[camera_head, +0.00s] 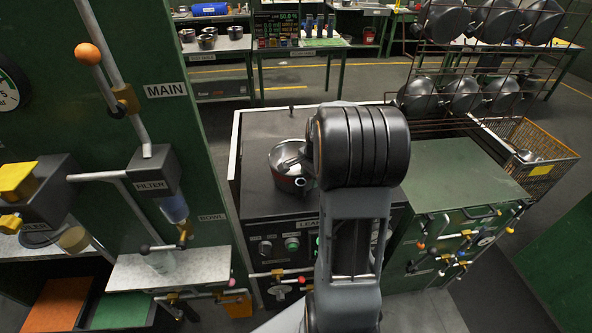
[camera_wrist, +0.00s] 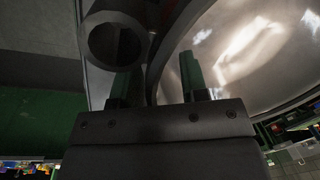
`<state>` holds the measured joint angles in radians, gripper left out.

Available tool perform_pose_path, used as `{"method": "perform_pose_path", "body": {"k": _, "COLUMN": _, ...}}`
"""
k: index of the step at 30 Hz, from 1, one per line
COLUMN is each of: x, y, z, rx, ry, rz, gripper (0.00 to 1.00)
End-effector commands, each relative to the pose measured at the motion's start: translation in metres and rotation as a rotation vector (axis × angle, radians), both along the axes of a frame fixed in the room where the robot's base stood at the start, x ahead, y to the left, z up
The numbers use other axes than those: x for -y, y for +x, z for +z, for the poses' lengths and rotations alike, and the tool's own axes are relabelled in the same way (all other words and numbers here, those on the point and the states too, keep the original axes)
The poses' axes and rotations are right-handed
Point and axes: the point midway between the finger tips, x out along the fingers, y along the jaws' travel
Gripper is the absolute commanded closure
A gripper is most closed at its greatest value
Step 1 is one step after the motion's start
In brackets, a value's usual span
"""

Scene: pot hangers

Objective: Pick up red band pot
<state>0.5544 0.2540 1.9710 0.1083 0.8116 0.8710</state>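A small steel pot with a dark red band (camera_head: 290,184) stands on the dark top of the LEAK bench, partly hidden by my arm. In the wrist view a large shiny pot bowl (camera_wrist: 255,50) fills the upper right, and its curved rim runs down between my fingers. My gripper (camera_wrist: 156,68) is open, with one finger outside the rim and the other overlapping the bowl. I cannot tell whether either finger touches the wall. A round, hollow dark end (camera_wrist: 115,42) is close beside the left finger. The gripper's tips are hidden in the head view.
A green cabinet with a FILTER unit (camera_head: 152,170) rises at left. A green-topped bench (camera_head: 460,175) with knobs and levers adjoins at right. Several pans hang on a rack (camera_head: 480,60) behind it, with a wire basket (camera_head: 535,145) beside. Tables with pots stand farther back.

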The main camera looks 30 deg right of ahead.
Motion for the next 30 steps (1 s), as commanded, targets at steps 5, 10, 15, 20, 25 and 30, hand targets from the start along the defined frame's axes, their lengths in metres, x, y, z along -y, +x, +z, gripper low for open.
{"method": "perform_pose_path", "body": {"k": 5, "x": 0.0001, "y": 0.0, "z": 0.0003, "rx": 0.0, "ry": 0.0, "rz": 0.0, "gripper": 0.77}}
{"method": "perform_pose_path", "body": {"k": 10, "x": 0.0001, "y": 0.0, "z": 0.0004, "rx": 0.0, "ry": 0.0, "rz": 0.0, "gripper": 0.93}}
{"method": "perform_pose_path", "body": {"k": 15, "x": 0.0001, "y": -0.0001, "z": 0.0005, "rx": 0.0, "ry": 0.0, "rz": 0.0, "gripper": 1.0}}
{"method": "perform_pose_path", "body": {"k": 20, "x": 0.0002, "y": -0.0001, "z": 0.0005, "rx": 0.0, "ry": 0.0, "rz": 0.0, "gripper": 1.0}}
{"method": "perform_pose_path", "body": {"k": 25, "x": 0.0002, "y": -0.0002, "z": 0.0005, "rx": 0.0, "ry": 0.0, "rz": 0.0, "gripper": 1.0}}
{"method": "perform_pose_path", "body": {"k": 30, "x": 0.0002, "y": -0.0002, "z": 0.0005, "rx": -0.001, "ry": 0.0, "rz": 0.0, "gripper": 1.0}}
